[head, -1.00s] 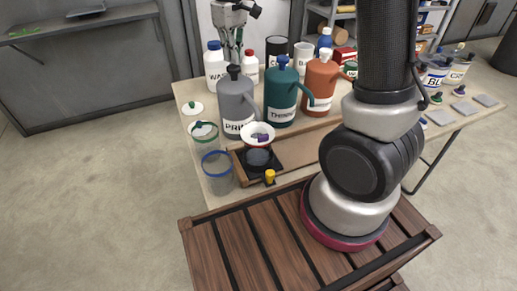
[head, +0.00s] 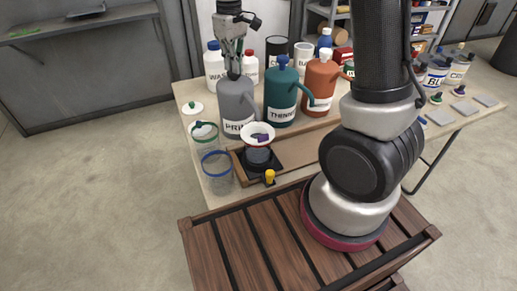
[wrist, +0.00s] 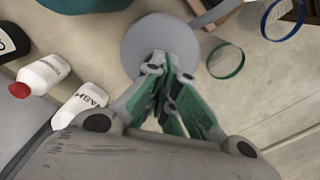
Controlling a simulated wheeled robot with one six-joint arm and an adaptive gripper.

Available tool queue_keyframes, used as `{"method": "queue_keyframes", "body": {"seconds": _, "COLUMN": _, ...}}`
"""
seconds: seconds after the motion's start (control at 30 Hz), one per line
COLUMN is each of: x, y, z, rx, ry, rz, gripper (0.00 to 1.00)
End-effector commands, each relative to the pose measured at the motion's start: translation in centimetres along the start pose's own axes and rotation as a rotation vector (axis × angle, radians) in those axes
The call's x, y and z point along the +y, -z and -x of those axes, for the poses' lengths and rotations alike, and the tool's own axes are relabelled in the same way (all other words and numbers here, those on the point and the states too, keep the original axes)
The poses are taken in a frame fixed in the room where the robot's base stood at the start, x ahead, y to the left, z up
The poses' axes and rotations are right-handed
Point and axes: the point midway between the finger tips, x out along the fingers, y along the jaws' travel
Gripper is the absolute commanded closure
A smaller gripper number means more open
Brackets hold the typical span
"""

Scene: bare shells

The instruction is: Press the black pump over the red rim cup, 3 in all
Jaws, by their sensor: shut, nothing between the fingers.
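The grey bottle (head: 236,100), its label partly hidden, stands on the table; its dark pump top sits at the tips of my gripper (head: 234,74). The gripper is shut and points straight down onto it, apparently touching. In the wrist view the shut green fingers (wrist: 165,78) cover the pump above the round grey bottle top (wrist: 140,40). A grey spout (wrist: 212,14) reaches out from it. I cannot tell the liquid level.
A teal bottle (head: 281,98) and an orange bottle (head: 319,88) with pumps stand to the right. A green-rimmed jar (head: 203,137) and a blue-rimmed jar (head: 217,170) stand at the left. A wooden tray (head: 300,155) with a small yellow object (head: 269,177) lies in front.

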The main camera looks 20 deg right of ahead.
Motion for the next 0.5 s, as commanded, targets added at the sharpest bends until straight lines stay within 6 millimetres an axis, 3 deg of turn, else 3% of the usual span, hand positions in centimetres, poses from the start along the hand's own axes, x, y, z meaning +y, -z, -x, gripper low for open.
{"method": "queue_keyframes", "body": {"seconds": 0.17, "x": 0.0, "y": -0.1, "z": 0.1, "rx": -0.002, "ry": 0.001, "rz": 0.000, "gripper": 1.00}}
{"method": "queue_keyframes", "body": {"seconds": 0.5, "x": 0.0, "y": 0.0, "z": 2.2, "rx": 0.000, "ry": 0.001, "rz": 0.000, "gripper": 1.00}}
